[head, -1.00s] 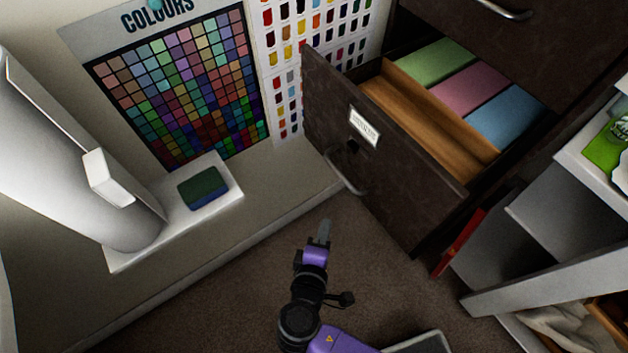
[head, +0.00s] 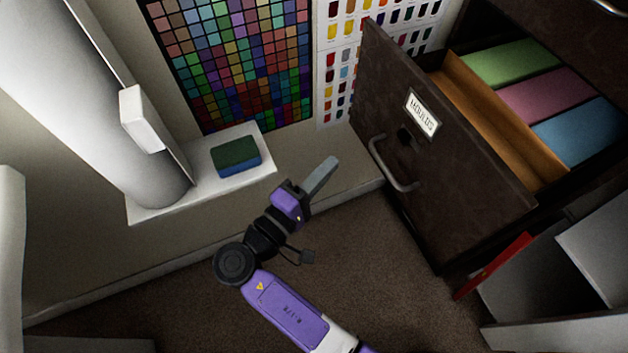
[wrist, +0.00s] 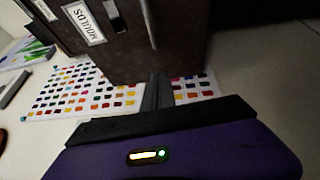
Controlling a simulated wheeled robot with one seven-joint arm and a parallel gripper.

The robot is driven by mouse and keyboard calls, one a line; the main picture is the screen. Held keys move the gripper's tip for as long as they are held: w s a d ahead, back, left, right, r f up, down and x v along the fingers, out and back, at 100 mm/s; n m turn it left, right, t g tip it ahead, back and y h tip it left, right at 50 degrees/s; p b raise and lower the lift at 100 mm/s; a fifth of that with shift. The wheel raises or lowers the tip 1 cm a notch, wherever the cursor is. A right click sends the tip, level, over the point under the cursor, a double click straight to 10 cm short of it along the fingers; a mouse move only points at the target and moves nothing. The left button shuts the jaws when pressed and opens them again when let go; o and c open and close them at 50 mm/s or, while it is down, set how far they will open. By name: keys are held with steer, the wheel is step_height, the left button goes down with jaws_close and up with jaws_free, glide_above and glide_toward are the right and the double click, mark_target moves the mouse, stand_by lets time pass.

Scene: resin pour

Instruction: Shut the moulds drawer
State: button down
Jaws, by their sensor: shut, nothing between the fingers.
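The moulds drawer (head: 447,165) is pulled out of a dark brown cabinet. Its front carries a white label reading MOULDS (head: 422,113) and a curved metal handle (head: 393,166). My gripper (head: 326,168) is shut and empty, to the left of the drawer front and apart from it in the head view. In the wrist view the gripper's fingers (wrist: 156,92) point toward the drawer front (wrist: 120,48), with the label (wrist: 86,22) at upper left. Inside the drawer are a wooden divider (head: 500,125) and green, pink and blue blocks (head: 575,130).
A colour chart (head: 245,60) and a swatch sheet (head: 338,75) are on the wall behind. A green and blue sponge (head: 236,156) lies on a white ledge at left. A red item (head: 493,265) and white shelving stand right of the drawer. Carpet is clear below.

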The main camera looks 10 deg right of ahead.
steer(key=w+d, duration=0.2)
steer(key=d, duration=0.4)
steer(key=shift+d+r, duration=0.15)
steer(key=shift+r, duration=0.05)
